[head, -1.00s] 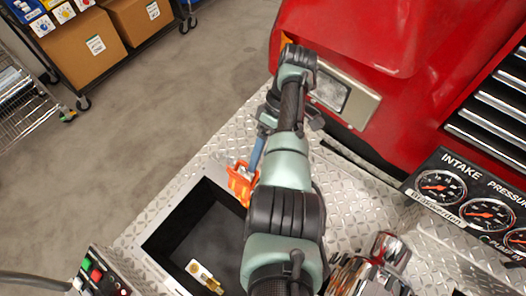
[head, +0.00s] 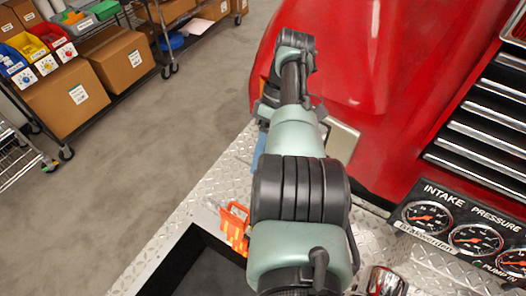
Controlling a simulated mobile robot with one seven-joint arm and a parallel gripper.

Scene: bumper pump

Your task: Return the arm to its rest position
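My arm (head: 300,185) reaches away from me over the diamond-plate bumper, its far end in front of the red truck body. My gripper is not clearly visible; the arm's links hide it or it lies out of sight. An orange object (head: 235,226) stands at the edge of the dark recessed compartment, partly covered by the arm.
The dark compartment (head: 205,270) is open in the bumper (head: 160,228). The red truck body (head: 400,75) rises close behind the arm. A gauge panel (head: 465,235) is at right. Shelves with boxes (head: 70,90) stand at upper left, with clear floor (head: 150,140) between.

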